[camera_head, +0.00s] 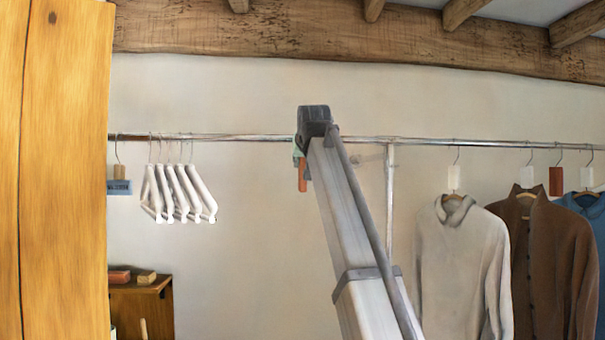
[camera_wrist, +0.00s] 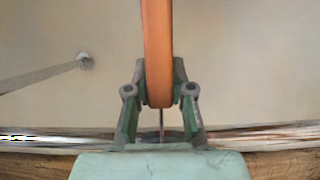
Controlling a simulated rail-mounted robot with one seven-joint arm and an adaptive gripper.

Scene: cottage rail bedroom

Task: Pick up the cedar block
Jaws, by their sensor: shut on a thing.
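The cedar block (camera_wrist: 158,50) is a long orange-brown piece with a thin hook at its end, seen edge-on in the wrist view. My gripper (camera_wrist: 160,85) is shut on it, with one green-grey finger on each side near the hook end. In the head view the block (camera_head: 302,178) hangs below my gripper (camera_head: 299,155), just under the metal rail (camera_head: 250,137). My arm hides part of the gripper there. I cannot tell whether the hook still touches the rail.
A grey sweater (camera_head: 455,260), a brown cardigan (camera_head: 545,265) and a blue garment hang at right. A wooden panel (camera_head: 55,170) fills the left edge. The rail's middle stretch is mostly bare.

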